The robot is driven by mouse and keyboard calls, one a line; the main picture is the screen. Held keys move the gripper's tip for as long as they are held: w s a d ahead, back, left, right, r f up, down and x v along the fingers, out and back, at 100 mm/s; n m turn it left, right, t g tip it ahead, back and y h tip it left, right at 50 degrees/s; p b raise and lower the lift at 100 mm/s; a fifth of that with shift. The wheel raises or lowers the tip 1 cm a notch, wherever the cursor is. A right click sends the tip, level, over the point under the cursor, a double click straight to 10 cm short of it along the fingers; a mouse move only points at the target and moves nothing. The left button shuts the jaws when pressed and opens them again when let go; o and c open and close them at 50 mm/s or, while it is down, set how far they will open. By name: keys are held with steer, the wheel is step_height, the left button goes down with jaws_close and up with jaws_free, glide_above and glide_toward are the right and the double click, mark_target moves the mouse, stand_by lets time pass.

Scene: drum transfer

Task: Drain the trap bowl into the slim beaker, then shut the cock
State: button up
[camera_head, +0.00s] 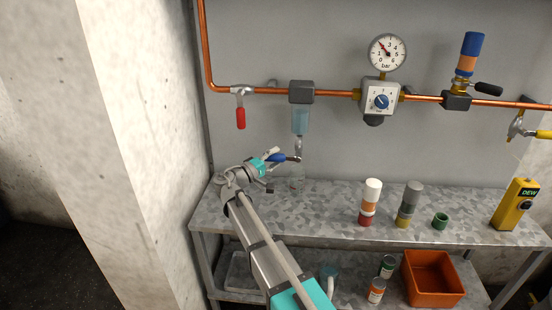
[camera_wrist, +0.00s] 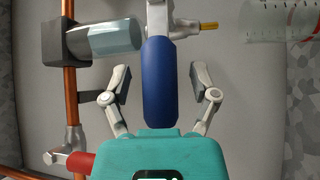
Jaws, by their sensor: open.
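The trap bowl (camera_head: 300,121), pale blue and clear, hangs under a grey block on the copper pipe; it also shows in the wrist view (camera_wrist: 115,40). Below it is the drain cock (camera_head: 298,150), whose blue handle (camera_wrist: 158,85) lies crosswise to the drain line. The brass outlet (camera_wrist: 211,25) points toward the slim beaker (camera_wrist: 285,20), which is clear and marked with lines. The beaker (camera_head: 297,178) stands on the bench below the cock. My gripper (camera_wrist: 160,75) is open, its fingers either side of the blue handle with visible gaps.
A red-handled valve (camera_head: 240,112) is on the pipe at left. A gauge (camera_head: 387,53) and regulator (camera_head: 380,98) sit to the right. Several bottles, a green cup (camera_head: 440,221) and a yellow detector (camera_head: 515,204) stand on the bench (camera_head: 330,210). An orange bin (camera_head: 432,280) is below.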

jaws_close()
steer(key=shift+d, duration=0.15)
stand_by(0.4)
